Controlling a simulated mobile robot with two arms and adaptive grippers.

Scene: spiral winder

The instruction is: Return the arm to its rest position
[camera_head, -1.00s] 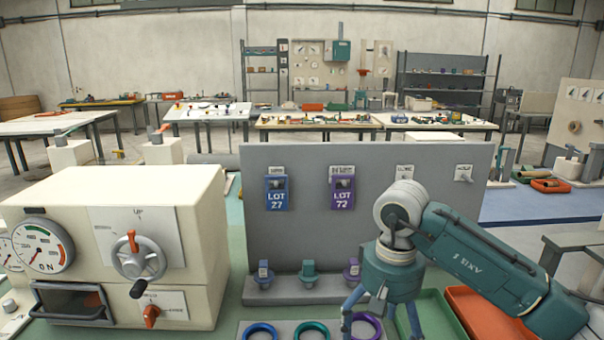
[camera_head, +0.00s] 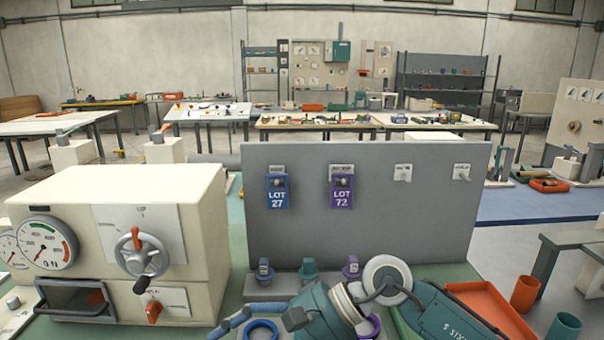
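My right arm, teal with a pale grey joint, comes in low from the lower right. Its gripper (camera_head: 255,322) is tipped over to the left at the bottom edge, above the ring holder. One blue finger reaches left and the other points toward me, spread apart. I see nothing held between them. The wrist covers the middle of the ring holder, and a blue ring (camera_head: 262,330) and part of a purple ring (camera_head: 372,327) show around it. My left gripper is not in view.
A cream machine (camera_head: 120,210) with a gauge and hand crank stands at left. A grey panel (camera_head: 380,230) with LOT 27 (camera_head: 277,197) and LOT 72 (camera_head: 342,197) tags stands behind the arm. An orange tray (camera_head: 490,306), orange cup (camera_head: 525,293) and teal cup (camera_head: 563,327) are at right.

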